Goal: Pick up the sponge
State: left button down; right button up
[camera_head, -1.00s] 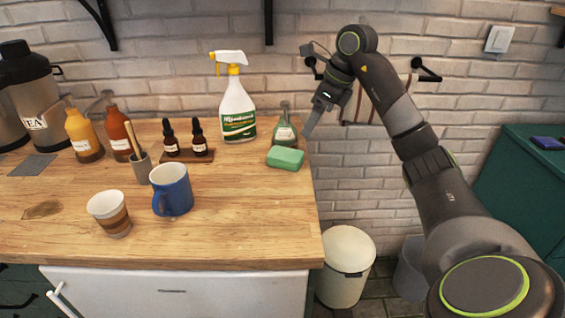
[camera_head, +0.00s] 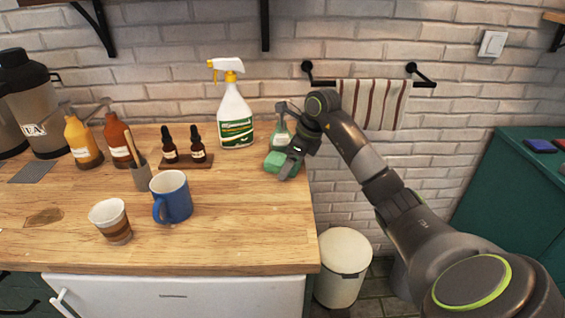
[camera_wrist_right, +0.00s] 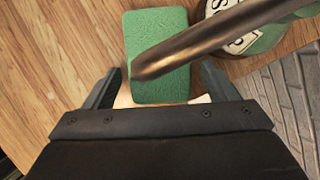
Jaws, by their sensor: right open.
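The green sponge (camera_head: 275,161) lies on the wooden counter near its right end, partly hidden by my right gripper (camera_head: 286,170) in the head view. In the right wrist view the sponge (camera_wrist_right: 158,82) lies just ahead of and between the two open fingers of the right gripper (camera_wrist_right: 158,84). The gripper holds nothing. A brown metallic rod-like part, the soap dispenser's spout by its look, crosses over the sponge in that view. My left gripper is not in view.
A soap bottle (camera_head: 280,133) stands right behind the sponge, and a white spray bottle (camera_head: 236,118) stands to its left. A blue mug (camera_head: 172,197) and paper cup (camera_head: 111,221) stand further left. The counter's right edge is close; a bin (camera_head: 343,262) stands below.

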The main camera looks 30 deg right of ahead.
jog(key=c, duration=1.1)
jog(key=shift+r, duration=0.15)
jog(key=shift+r, duration=0.2)
jog(key=v, duration=0.1)
jog(key=b+v, duration=0.1)
jog(key=shift+w+r, duration=0.1)
jog(key=shift+r, duration=0.35)
jog(key=s+d+b, duration=0.1)
jog(key=s+d, duration=0.2)
jog(key=s, duration=0.1)
jog(key=s+d+b, duration=0.2)
jog(key=s+d, duration=0.1)
jog(key=s, duration=0.2)
jog(key=s+d+b, duration=0.1)
jog(key=s+d, duration=0.3)
jog(key=s, duration=0.1)
jog(key=shift+s+b, duration=0.1)
jog(key=shift+b, duration=0.2)
